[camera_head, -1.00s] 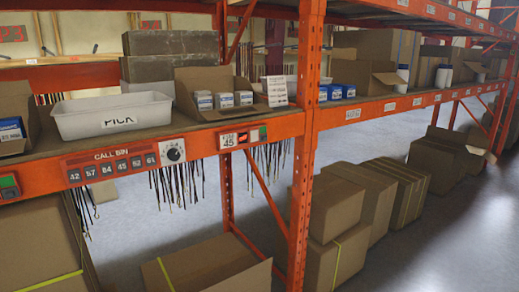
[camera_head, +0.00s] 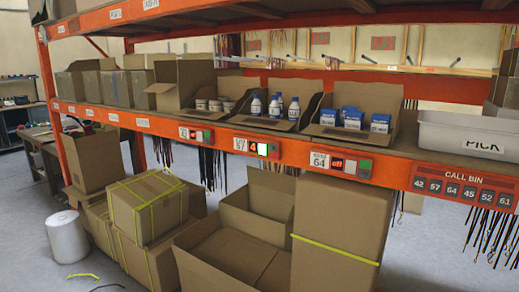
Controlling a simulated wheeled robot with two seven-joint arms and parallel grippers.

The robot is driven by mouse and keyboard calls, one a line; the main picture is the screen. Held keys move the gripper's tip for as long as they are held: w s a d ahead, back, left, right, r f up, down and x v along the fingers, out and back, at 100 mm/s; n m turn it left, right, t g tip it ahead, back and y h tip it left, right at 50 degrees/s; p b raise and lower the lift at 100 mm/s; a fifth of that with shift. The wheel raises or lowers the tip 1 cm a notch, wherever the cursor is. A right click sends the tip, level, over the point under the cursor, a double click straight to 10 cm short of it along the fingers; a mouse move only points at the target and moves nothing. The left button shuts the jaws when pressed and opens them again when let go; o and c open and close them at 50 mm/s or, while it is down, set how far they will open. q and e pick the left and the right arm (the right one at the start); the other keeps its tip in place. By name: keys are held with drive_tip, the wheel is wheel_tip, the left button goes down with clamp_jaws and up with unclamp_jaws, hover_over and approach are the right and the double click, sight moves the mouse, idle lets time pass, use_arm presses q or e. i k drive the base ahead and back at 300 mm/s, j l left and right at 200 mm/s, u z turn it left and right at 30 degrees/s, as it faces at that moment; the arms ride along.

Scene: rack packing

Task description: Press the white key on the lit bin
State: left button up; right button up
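Three bin panels sit on the orange shelf beam. The middle panel (camera_head: 255,147), labelled what looks like 57, has a red display that seems to read 4, with a bright white key (camera_head: 262,149) to its right and a green key beside that. The right panel (camera_head: 341,163), labelled 64, shows a red display that seems to read "off" and a green key. The left panel (camera_head: 196,134) has a red display and a green key; its number is too small to read. Blue-and-white bottles (camera_head: 275,108) stand in the carton above the middle panel. Neither gripper is in view.
Blue boxes (camera_head: 380,123) and small tubs (camera_head: 215,105) fill the neighbouring cartons. A white PICK tote (camera_head: 470,130) stands at right above the CALL BIN plate (camera_head: 465,187). Cartons (camera_head: 340,228) fill the floor below the beam. A white cylinder (camera_head: 67,237) stands at lower left.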

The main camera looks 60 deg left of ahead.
sight(262, 147)
drive_tip(key=u, duration=2.1)
